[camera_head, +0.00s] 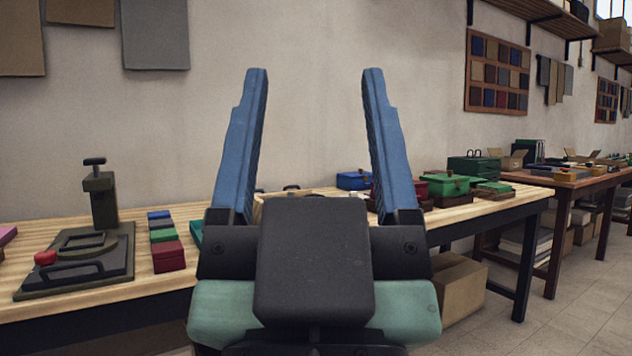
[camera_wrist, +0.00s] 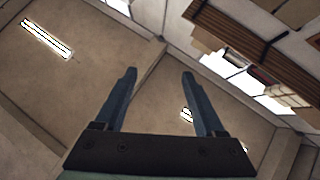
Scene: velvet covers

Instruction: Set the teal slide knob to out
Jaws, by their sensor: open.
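My gripper (camera_head: 314,72) is open and empty. Its two blue fingers point up in front of the wall, and they show spread in the wrist view (camera_wrist: 159,73) against the ceiling and shelves. I cannot make out a teal slide knob in either view. A small teal piece (camera_head: 196,234) shows on the wooden workbench (camera_head: 132,262), just left of my gripper's body, which partly hides it; I cannot tell what it is. The bench top behind my gripper is largely hidden.
A dark press with a red knob (camera_head: 84,254) stands at the left of the bench. Beside it is a row of coloured boxes (camera_head: 167,254). Green boxes (camera_head: 446,185) sit at the bench's right end.

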